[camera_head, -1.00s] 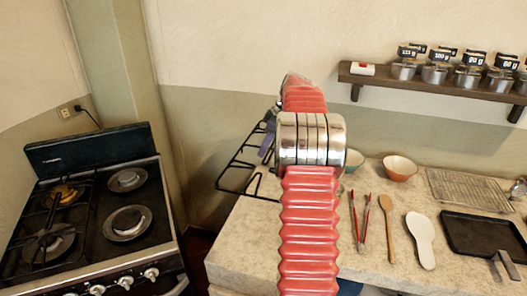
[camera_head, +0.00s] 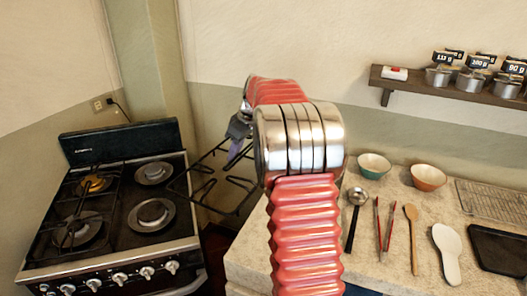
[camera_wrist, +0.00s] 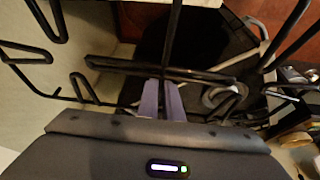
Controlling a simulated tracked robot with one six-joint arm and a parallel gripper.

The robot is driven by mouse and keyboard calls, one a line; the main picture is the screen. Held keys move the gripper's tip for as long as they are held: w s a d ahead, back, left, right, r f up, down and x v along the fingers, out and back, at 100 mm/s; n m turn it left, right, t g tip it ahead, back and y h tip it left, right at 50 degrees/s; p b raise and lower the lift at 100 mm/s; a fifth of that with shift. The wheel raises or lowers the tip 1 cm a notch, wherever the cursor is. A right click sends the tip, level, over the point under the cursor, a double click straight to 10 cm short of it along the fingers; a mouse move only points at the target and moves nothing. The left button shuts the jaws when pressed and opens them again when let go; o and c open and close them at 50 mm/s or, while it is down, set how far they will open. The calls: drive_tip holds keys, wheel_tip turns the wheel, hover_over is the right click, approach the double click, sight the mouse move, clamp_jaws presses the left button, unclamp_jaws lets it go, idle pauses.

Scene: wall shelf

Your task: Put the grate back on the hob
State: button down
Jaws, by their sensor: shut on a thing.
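The black wire grate (camera_head: 213,172) hangs in the air between the hob and the counter in the head view. My gripper (camera_head: 236,150) is shut on one of its bars; the wrist view shows the purple fingers (camera_wrist: 163,100) closed at the black bars of the grate (camera_wrist: 120,66). The hob (camera_head: 120,195) stands at the left. Its left half carries a grate (camera_head: 75,215) over two burners. Its right half has two bare burners (camera_head: 152,214). The held grate's left corner is close to the hob's right edge. Part of the grate is hidden behind my arm.
The counter (camera_head: 300,265) at the right holds a ladle (camera_head: 357,200), red tongs (camera_head: 384,225), a wooden spoon (camera_head: 411,235), a white spoon rest (camera_head: 446,250) and two bowls (camera_head: 374,165). A wall shelf (camera_head: 440,85) with pots hangs above. A gap separates hob and counter.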

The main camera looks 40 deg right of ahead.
sight(188, 169)
drive_tip(key=shift+m, duration=0.3)
drive_tip(key=w+a, duration=0.1)
drive_tip(key=a, duration=0.9)
drive_tip(key=w+a+r, duration=0.1)
drive_tip(key=a, duration=0.4)
drive_tip(key=shift+w+a, duration=0.3)
drive_tip(key=shift+w, duration=0.05)
drive_tip(key=s+a, duration=0.1)
drive_tip(key=a, duration=1.2)
drive_tip(key=shift+a+r+m, duration=0.25)
drive_tip(key=shift+r+m, duration=0.05)
drive_tip(key=shift+r, duration=0.05)
drive_tip(key=shift+s, duration=0.2)
